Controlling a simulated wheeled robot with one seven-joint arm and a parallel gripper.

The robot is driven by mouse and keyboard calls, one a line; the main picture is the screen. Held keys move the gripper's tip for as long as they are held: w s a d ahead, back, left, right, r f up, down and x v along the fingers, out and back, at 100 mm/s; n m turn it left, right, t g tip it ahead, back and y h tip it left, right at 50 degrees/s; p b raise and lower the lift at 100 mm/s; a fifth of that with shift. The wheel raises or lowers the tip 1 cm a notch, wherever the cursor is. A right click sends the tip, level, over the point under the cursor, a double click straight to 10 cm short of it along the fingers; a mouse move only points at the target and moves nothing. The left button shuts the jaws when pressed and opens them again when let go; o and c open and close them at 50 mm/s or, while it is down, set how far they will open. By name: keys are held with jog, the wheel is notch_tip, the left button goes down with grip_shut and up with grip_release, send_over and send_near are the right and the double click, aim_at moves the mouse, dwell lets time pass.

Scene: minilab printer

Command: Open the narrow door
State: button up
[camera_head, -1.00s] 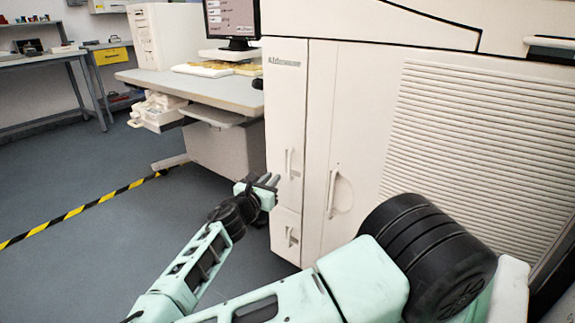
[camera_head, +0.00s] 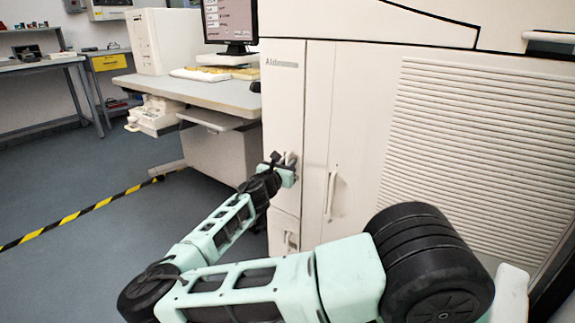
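The narrow door (camera_head: 284,105) is the tall, slim cream panel at the left end of the printer's front. It looks closed, flush with the panels around it. Its small vertical handle is mostly hidden by my gripper (camera_head: 286,160), which is right at the handle's place, low on the door. The fingers point at the door face. I cannot tell whether they are around the handle, touching it or just in front of it, nor how far apart they are.
A wider door with its own handle (camera_head: 331,194) adjoins on the right, and a small lower panel (camera_head: 286,235) sits below. A desk (camera_head: 200,90) with a monitor (camera_head: 229,22) stands left of the printer. Floor is free at the left, crossed by yellow-black tape (camera_head: 80,212).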

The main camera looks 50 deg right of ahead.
grip_shut()
